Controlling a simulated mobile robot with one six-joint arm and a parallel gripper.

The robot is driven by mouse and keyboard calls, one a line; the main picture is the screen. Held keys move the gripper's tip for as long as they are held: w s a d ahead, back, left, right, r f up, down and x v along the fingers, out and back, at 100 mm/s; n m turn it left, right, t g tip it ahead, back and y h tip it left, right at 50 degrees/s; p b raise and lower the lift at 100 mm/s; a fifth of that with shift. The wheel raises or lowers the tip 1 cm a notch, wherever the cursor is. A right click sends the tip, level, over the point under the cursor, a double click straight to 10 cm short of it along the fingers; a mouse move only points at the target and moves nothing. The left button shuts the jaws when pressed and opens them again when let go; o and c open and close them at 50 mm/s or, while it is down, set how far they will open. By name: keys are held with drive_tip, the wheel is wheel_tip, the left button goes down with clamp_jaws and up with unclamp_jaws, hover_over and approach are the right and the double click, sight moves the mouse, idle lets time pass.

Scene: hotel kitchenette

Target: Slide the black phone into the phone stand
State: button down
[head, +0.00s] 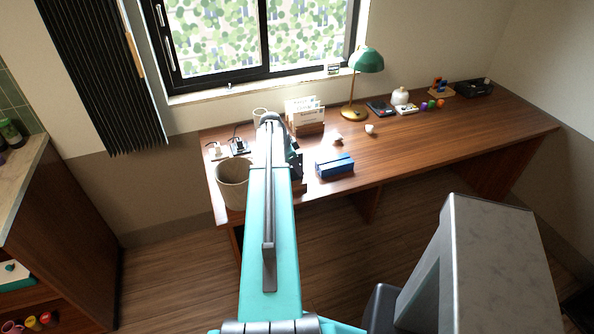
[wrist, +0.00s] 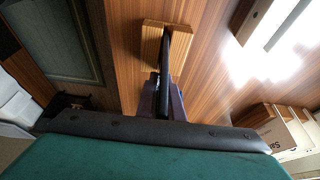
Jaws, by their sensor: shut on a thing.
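The black phone (wrist: 178,42) is seen edge-on in the wrist view, as a thin dark slab. My gripper (wrist: 166,92) is shut on its near part, with the dark purple fingers beside it. In the head view my teal arm hides most of the gripper, and the phone and stand cannot be made out clearly.
A blue box (head: 335,166) sits right of my arm on the desk (head: 420,139). A letter holder (head: 308,128) stands behind it; envelopes also show in the wrist view (wrist: 288,128). A bin (head: 233,184) is at left, a green lamp (head: 366,60) behind. The desk's right middle is clear.

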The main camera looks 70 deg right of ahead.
idle(0.4)
drive_tip(key=c, duration=1.8)
unclamp_jaws()
drive_tip(key=shift+r, duration=0.1)
drive_tip(key=shift+b+v, duration=1.8)
drive_tip(key=shift+v, duration=5.05)
